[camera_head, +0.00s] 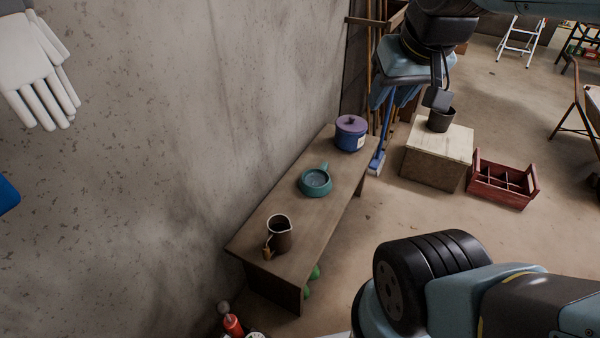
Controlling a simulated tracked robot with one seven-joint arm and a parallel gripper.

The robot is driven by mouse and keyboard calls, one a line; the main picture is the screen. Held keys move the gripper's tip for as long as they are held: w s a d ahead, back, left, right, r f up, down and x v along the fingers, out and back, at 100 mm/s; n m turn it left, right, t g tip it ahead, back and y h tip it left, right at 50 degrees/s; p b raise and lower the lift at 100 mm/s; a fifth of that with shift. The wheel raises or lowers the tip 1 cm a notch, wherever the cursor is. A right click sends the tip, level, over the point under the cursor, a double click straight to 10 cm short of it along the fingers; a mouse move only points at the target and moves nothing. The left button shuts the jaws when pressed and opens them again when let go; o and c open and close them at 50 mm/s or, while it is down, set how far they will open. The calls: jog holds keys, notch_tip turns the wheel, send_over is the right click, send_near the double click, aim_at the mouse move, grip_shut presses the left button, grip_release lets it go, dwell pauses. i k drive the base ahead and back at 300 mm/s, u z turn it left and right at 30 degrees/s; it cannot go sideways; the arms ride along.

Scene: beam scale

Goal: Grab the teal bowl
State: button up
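The teal bowl (316,190) sits upright on the middle of a brown wooden bench (262,236) along the wall. It is round and shallow, with a short stub at its far side. Nothing covers it. My arm reaches in from the top right, and my gripper (437,98) seems to be the dark end hanging beyond and to the right of the bench, well apart from the bowl. Its fingers cannot be made out clearly, so whether it is open or shut does not show.
Right of the bench are a wooden box (433,168) bearing a dark cup (440,121) and a red crate (500,193). The concrete wall (190,110) borders the left.

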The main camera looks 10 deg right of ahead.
aim_at(314, 182)
jog(key=z, duration=1.05)
jog(key=i, duration=0.15)
jog(key=u, duration=3.3)
jog(key=k, duration=1.05)
jog(key=z, duration=1.75)
jog(key=i, duration=0.9)
